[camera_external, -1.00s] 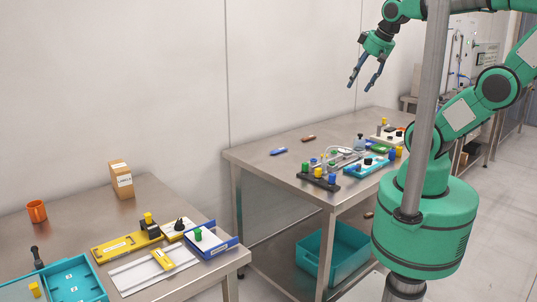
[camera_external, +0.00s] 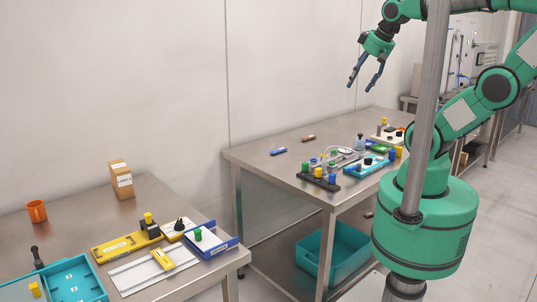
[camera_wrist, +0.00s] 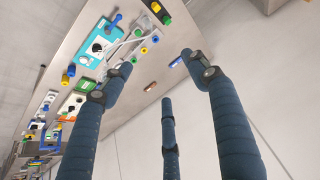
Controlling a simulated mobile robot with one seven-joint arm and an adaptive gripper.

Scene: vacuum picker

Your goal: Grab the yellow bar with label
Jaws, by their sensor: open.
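The yellow bar with a white label (camera_external: 110,250) lies flat on the left table in the external view. My gripper (camera_external: 361,88) is open and empty, high above the back of the right table, well to the right of the bar. In the wrist view its blue fingers are spread with nothing between them. The yellow bar does not appear in the wrist view.
Near the bar are a teal tray (camera_external: 94,290), a blue tray (camera_external: 222,250), a cardboard box (camera_external: 121,176) and an orange cup (camera_external: 37,211). A gap separates the left table from the right table (camera_external: 248,157), which holds several small parts. A teal bin (camera_external: 318,270) sits below.

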